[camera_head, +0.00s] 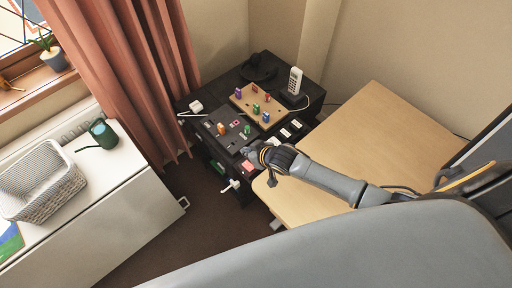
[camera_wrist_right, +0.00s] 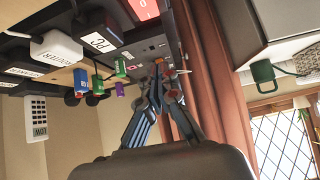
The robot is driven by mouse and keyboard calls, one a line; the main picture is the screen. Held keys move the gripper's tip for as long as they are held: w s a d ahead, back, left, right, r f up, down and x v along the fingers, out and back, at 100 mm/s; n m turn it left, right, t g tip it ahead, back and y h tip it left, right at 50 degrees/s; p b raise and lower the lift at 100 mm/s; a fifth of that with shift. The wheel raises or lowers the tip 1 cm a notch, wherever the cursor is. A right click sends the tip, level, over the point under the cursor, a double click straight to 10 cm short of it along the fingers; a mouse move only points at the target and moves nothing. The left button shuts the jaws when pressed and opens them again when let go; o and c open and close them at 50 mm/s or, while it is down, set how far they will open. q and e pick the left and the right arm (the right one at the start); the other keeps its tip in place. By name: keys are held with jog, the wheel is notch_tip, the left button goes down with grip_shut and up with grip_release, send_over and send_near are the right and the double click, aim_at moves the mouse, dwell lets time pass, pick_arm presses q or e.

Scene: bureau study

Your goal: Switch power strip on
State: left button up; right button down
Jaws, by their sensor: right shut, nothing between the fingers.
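The dark power strip runs along the front edge of the black cabinet, its red rocker switch (camera_head: 248,166) at the near end. In the right wrist view the red switch (camera_wrist_right: 143,9) is partly cut off at the top edge, and a black plug marked PC (camera_wrist_right: 98,38) sits beside it. My right gripper (camera_head: 249,151) is over the cabinet's front edge, close to the switch; contact cannot be told. In the wrist view its fingertips (camera_wrist_right: 159,76) are together and empty, below the switch in the picture. Which way the switch is tipped is unclear. My left gripper is not in view.
A dark panel (camera_head: 208,125) and a wooden board (camera_head: 243,99) with coloured pieces lie on the cabinet, with a white phone (camera_head: 294,80) behind. A light wooden desktop (camera_head: 365,130) is under my right arm. A white plug (camera_wrist_right: 57,47) stands near the PC plug.

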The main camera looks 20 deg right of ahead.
jog(key=v, duration=0.8)
jog(key=shift+w+r, duration=0.25)
